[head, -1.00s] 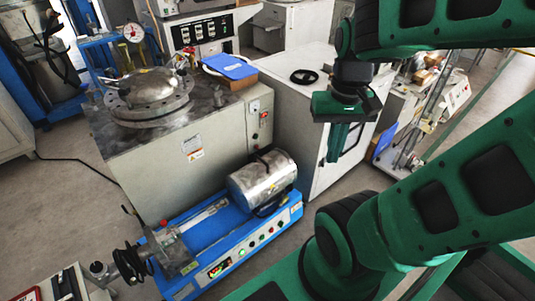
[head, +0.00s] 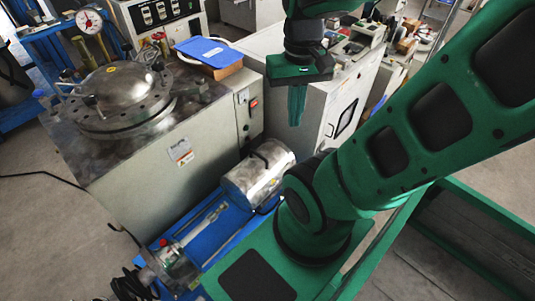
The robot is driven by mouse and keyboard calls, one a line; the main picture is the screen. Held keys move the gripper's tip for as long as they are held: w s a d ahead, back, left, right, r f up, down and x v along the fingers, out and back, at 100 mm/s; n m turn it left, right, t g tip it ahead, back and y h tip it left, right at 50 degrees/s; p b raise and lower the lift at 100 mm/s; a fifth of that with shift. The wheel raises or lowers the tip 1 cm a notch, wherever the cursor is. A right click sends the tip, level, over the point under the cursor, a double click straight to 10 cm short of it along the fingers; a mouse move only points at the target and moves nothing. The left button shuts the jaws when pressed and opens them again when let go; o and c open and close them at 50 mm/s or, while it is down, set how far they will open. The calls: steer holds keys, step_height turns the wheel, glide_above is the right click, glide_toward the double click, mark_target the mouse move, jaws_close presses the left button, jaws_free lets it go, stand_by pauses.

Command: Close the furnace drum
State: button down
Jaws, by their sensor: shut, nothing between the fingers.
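A shiny metal drum (head: 256,179) with a dark handle on top lies on its side on a blue bench machine (head: 205,222), low in the middle of the head view. My own arm and base hide its right end and part of the machine. The drum looks closed, but its seam is not clear. A round domed metal lid (head: 122,86) sits on the grey cabinet at left. My gripper (head: 297,120) is shut and empty, pointing down in the air, above and to the right of the drum in the picture and apart from it.
The grey cabinet (head: 195,128) stands behind the blue machine. A blue folder on a brown box (head: 210,56) lies on its top. A white cabinet (head: 330,112) stands behind my gripper. Open floor (head: 50,230) lies at left, with a dark cable across it.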

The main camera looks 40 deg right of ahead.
steer(key=m+g+y, duration=0.1)
steer(key=m, duration=0.5)
glide_above(270, 163)
steer(key=d, duration=0.3)
step_height(270, 163, down, 21)
steer(key=w+d+f+m+y, duration=0.1)
steer(key=d+f, duration=0.1)
steer(key=f, duration=0.6)
steer(key=w+d+f+m, duration=0.1)
steer(key=f, duration=0.7)
steer(key=x, duration=1)
steer(key=shift+a+r, duration=0.1)
steer(key=shift+a, duration=0.2)
steer(key=shift+s+a+r, duration=0.1)
steer(key=shift+s+a, duration=0.05)
steer(key=shift+a, duration=0.4)
steer(key=shift+s+a+r, duration=0.15)
steer(key=shift+a, duration=0.45)
steer(key=shift+s+a, duration=0.15)
steer(key=shift+a, duration=0.5)
